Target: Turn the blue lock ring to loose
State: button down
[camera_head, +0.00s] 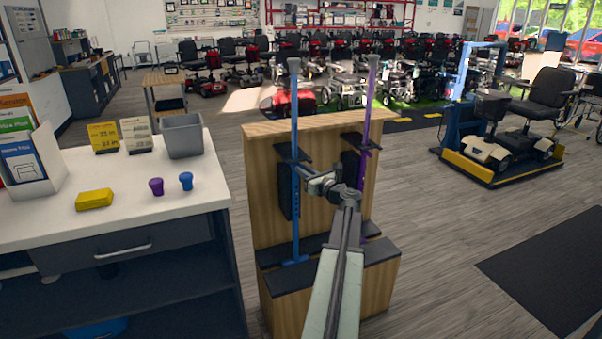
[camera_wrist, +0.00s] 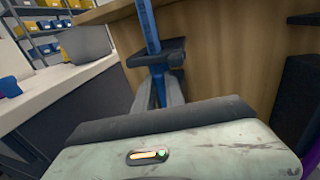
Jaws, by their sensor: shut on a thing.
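A blue pole (camera_head: 295,215) stands upright against a wooden stand (camera_head: 267,190). It also shows in the wrist view (camera_wrist: 149,25), passing through a black bracket (camera_wrist: 165,52). My gripper (camera_head: 303,172) reaches the blue pole just below the bracket from the right. In the wrist view my gripper's fingers (camera_wrist: 160,90) lie on both sides of a blue part of the pole and are shut on it. This appears to be the blue lock ring; the fingers mostly hide it, and its turn position cannot be read.
A purple pole (camera_head: 365,130) stands to the right on the same stand. A counter (camera_head: 120,215) at left holds a blue knob (camera_head: 186,181), a purple knob (camera_head: 156,187), a yellow block (camera_head: 94,199) and a grey bin (camera_head: 182,137). Open floor lies to the right.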

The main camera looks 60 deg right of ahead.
jog(key=shift+s+d+n+t+y, duration=0.15)
jog(key=shift+d+n+y, duration=0.45)
jog(key=shift+n+y, duration=0.95)
jog(key=shift+w+d+n+t+y, duration=0.15)
jog(key=shift+d+n+y, duration=0.6)
jog(key=shift+y, duration=1.35)
jog(key=shift+s+d+n+t+y, duration=0.15)
jog(key=shift+d+n+y, duration=0.3)
jog(key=shift+n+y, duration=1.15)
jog(key=shift+y, duration=0.45)
jog(key=c, duration=1.4)
grip_release()
jog(key=v, duration=0.7)
jog(key=shift+s, duration=0.3)
